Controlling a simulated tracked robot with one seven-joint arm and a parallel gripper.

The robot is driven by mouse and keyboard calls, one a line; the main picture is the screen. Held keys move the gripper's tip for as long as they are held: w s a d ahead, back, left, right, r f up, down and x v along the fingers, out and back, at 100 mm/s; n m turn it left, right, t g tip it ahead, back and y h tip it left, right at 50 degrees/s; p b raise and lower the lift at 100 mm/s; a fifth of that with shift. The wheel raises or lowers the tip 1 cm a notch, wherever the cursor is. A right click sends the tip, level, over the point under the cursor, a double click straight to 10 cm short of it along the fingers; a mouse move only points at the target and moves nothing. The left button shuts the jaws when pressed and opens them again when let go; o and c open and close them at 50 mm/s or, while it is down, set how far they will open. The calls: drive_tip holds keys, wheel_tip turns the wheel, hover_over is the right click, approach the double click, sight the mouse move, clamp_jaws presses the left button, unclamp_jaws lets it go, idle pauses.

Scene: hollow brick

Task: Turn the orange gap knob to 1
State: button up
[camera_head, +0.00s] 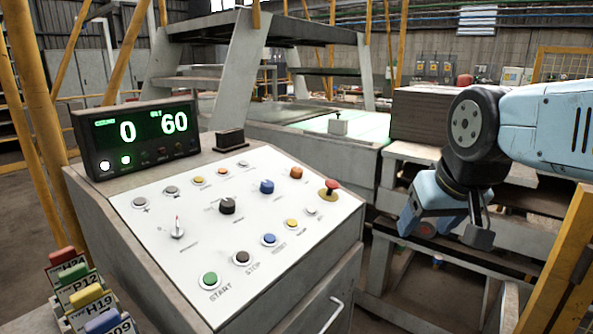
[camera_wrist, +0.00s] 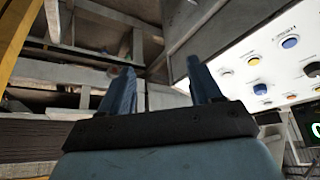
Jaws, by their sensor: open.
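The orange knob (camera_head: 296,173) sits near the far right corner of the white sloped control panel (camera_head: 200,257), left of the red mushroom button. Its setting is too small to read. My gripper (camera_head: 441,226) hangs in the air right of the panel, apart from it, fingers pointing down. In the wrist view my gripper (camera_wrist: 160,88) is open and empty between its two blue fingers. There the panel (camera_wrist: 275,70) shows at the right edge with several buttons; I cannot make out the orange knob in that view.
A green display (camera_head: 135,135) reads 0 and 60. The panel also has a blue knob (camera_head: 266,187), a black knob (camera_head: 227,206), a red mushroom button (camera_head: 331,187) and several buttons. A yellow post (camera_head: 560,265) stands at the right. Coloured tags (camera_head: 85,295) stand front left.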

drive_tip(key=w+a+r+n+y, duration=0.1)
drive_tip(key=w+a+r+n, duration=0.2)
drive_tip(key=w, duration=0.4)
drive_tip(key=w+a+r+n, duration=0.1)
drive_tip(key=w+a+r, duration=0.25)
drive_tip(key=w, duration=0.45)
drive_tip(key=n+g+y, duration=0.2)
drive_tip(key=n, duration=0.3)
approach(297, 169)
drive_tip(key=x, duration=0.9)
drive_tip(key=shift+w, duration=0.1)
drive_tip(key=shift+c, duration=0.5)
drive_tip(key=c, duration=0.9)
